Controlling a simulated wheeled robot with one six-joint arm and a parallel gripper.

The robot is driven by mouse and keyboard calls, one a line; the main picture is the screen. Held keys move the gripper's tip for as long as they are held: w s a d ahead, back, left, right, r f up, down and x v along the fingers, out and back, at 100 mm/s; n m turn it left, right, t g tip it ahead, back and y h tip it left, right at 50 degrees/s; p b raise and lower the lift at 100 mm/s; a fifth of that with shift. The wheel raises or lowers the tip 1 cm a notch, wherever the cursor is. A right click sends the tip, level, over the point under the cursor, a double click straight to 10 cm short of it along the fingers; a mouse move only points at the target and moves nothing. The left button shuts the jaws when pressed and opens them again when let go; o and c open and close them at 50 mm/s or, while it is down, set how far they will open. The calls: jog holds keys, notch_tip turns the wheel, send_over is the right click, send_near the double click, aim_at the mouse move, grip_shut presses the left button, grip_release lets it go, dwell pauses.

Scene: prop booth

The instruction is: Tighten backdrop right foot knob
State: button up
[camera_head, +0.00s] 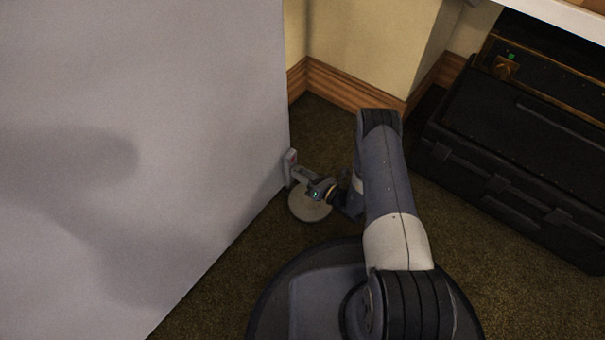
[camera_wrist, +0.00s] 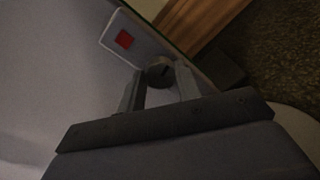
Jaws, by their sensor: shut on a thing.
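The backdrop (camera_head: 150,120) is a large grey upright panel filling the left of the head view. A small pale bracket (camera_head: 290,168) is at its lower right edge, and a round pale foot disc (camera_head: 308,208) lies on the carpet there. My gripper (camera_head: 318,189) is low beside that edge, over the disc. In the wrist view a small dark round knob (camera_wrist: 160,73) with a slot-like mark sits between my two fingertips (camera_wrist: 158,78), which are shut on it. The fingers hide the knob in the head view.
Yellow walls with a wooden baseboard (camera_head: 345,88) form a corner behind the panel. A black case (camera_head: 510,155) stands to the right, with a pale tabletop edge (camera_head: 565,17) above it. Brown carpet (camera_head: 490,295) is clear at lower right.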

jog(key=m, duration=0.6)
dwell(0.6)
jog(key=o, duration=1)
jog(key=shift+d, duration=0.15)
jog(key=shift+p+v, duration=1.65)
jog(key=shift+v, duration=3.7)
jog(key=shift+w, duration=0.15)
